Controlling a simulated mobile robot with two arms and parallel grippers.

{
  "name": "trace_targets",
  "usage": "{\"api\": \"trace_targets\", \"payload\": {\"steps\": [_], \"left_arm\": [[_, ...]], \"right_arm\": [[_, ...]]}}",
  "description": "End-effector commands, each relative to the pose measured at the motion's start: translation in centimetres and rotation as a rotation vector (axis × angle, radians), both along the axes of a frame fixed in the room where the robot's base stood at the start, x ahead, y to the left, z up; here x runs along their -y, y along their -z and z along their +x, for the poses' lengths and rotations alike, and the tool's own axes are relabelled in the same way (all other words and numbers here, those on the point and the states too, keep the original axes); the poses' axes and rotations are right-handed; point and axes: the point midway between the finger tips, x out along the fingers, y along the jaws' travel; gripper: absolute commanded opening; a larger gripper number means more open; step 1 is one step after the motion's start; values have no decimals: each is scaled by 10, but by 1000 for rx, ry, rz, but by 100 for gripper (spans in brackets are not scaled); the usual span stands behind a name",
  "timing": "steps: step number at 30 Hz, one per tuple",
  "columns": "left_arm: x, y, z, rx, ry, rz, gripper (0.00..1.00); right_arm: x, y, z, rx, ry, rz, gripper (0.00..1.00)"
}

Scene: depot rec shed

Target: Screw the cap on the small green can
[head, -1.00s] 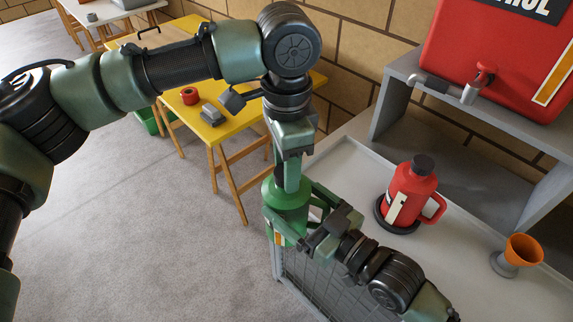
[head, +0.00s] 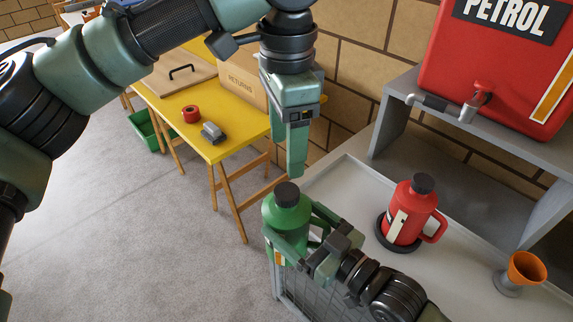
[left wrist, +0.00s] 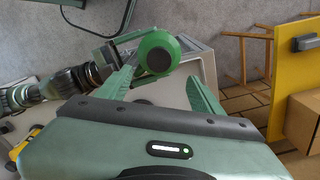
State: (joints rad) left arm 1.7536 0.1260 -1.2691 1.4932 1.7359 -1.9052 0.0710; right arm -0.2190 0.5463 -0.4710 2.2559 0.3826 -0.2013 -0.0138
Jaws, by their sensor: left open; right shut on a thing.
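The small green can (head: 282,215) is upright with a dark cap (head: 287,193) on its top. I cannot tell how tightly the cap sits. My right gripper (head: 292,230) is shut on the can's body and holds it at the near left edge of the bench. My left gripper (head: 297,172) points down just above the cap, open and apart from it. In the left wrist view the green can (left wrist: 172,42) and its dark cap (left wrist: 160,61) show beyond the two spread fingers, with nothing held between them.
A red can (head: 405,220) with a dark cap stands on the grey bench (head: 350,180), right of the green can. An orange funnel (head: 525,268) is farther right. A red petrol tank (head: 500,75) with a tap sits on a shelf behind. A yellow table (head: 225,145) is behind left.

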Motion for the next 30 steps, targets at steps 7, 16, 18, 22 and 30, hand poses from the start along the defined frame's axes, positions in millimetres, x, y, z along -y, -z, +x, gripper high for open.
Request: {"api": "trace_targets", "payload": {"steps": [7, 16, 18, 22, 30], "left_arm": [[0, -20, 0, -1, 2, 1, 66], [0, -21, 0, -1, 2, 1, 66], [0, -21, 0, -1, 1, 1, 66], [0, -21, 0, -1, 1, 1, 66], [9, -7, 17, -11, -39, -76, 66]], "right_arm": [[0, -3, 0, 6, 0, 4, 0], [0, -3, 0, 6, 0, 4, 0], [0, -3, 0, 6, 0, 4, 0], [0, -3, 0, 6, 0, 4, 0], [0, -3, 0, 6, 0, 4, 0]]}}
